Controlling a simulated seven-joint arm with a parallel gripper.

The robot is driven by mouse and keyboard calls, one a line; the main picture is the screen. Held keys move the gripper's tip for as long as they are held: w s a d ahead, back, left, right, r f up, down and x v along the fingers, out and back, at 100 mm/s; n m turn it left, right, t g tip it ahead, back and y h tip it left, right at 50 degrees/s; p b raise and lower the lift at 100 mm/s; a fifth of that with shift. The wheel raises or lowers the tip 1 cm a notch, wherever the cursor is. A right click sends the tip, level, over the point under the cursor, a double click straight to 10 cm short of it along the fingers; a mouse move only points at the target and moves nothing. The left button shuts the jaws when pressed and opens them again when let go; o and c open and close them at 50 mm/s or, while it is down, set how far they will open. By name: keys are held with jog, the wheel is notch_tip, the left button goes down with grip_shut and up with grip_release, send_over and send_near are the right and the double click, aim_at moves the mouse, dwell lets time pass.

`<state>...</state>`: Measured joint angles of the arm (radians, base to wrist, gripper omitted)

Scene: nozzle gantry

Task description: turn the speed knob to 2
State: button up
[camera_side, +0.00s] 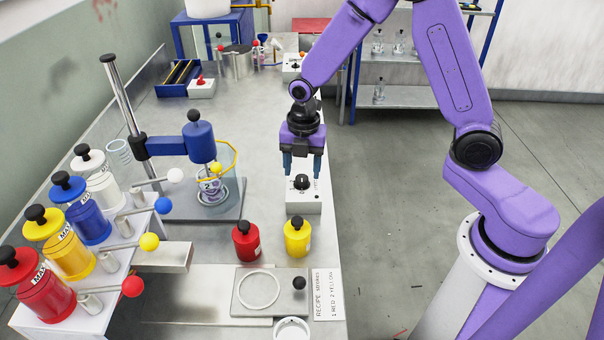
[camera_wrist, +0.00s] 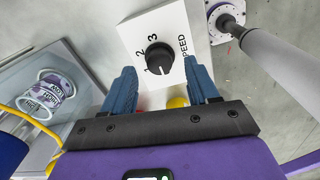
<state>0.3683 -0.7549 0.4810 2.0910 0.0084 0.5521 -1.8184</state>
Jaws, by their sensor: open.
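The black speed knob (camera_side: 301,181) sits on a white box (camera_side: 304,204) near the bench's right edge. In the wrist view the knob (camera_wrist: 160,58) is on the white face (camera_wrist: 185,25), marked 1, 2, 3 and SPEED. Its pale pointer line is toward the lower side of the picture, to the right of the 1, and not at the 2. My gripper (camera_side: 302,168) points down just above the knob. Its blue fingers (camera_wrist: 160,82) are open and apart, one on each side of the knob in the picture, with nothing between them. I cannot tell whether they reach the knob's height.
A stirrer stand with a blue head (camera_side: 199,142) and a beaker stands to the left. Red (camera_side: 246,242) and yellow (camera_side: 297,238) pots stand in front of the box. Coloured dispensers with levers line the left. A recipe card (camera_side: 327,293) lies at the front right edge.

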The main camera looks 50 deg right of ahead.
aim_at(302, 181)
jog(key=shift+f, duration=1.35)
jog(key=c, duration=1)
jog(key=shift+c, duration=0.2)
